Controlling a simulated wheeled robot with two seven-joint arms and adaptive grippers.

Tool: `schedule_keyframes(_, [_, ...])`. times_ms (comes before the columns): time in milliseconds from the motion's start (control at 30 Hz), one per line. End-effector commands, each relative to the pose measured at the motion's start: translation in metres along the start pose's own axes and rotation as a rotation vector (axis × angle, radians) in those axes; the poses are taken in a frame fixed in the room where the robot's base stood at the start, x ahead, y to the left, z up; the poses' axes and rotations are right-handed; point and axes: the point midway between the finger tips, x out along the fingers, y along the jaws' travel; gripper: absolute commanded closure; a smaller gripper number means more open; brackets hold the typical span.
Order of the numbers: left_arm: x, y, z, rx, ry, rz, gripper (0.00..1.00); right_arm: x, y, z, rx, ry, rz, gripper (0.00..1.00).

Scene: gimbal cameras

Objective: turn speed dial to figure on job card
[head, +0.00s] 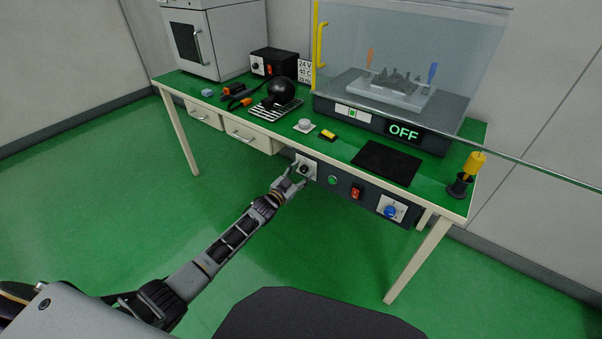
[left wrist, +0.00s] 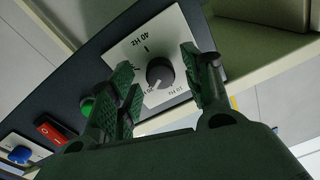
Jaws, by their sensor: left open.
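The speed dial is a black knob (left wrist: 159,72) on a white plate marked in Hz, on the dark panel under the bench's front edge. In the left wrist view, "40 Hz" reads along the plate's upper edge, and a white mark shows at the knob's lower left. My left gripper (left wrist: 157,62) is open, with its fingers on either side of the knob; contact is unclear. In the head view my left gripper (head: 294,176) partly covers the dial's plate (head: 309,163). The job card (head: 305,72) stands at the bench's back; its last line is in Hz, the figure too small to read surely.
Right of the dial on the panel are a green button (head: 333,180), a red switch (head: 356,192) and a blue knob (head: 390,211). Drawers (head: 252,134) lie to its left. A clear-shielded machine with an "OFF" display (head: 404,132) stands on the bench (head: 345,147). Open floor lies in front.

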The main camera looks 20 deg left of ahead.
Motion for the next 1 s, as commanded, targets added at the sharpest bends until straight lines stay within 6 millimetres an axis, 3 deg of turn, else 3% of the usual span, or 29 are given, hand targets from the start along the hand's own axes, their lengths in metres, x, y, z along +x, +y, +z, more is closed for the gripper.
schedule_keyframes(1000, [-0.081, 0.0, 0.001, 0.001, -0.002, 0.0, 0.51, -0.001, -0.001, -0.003, 0.0, 0.004, -0.002, 0.6])
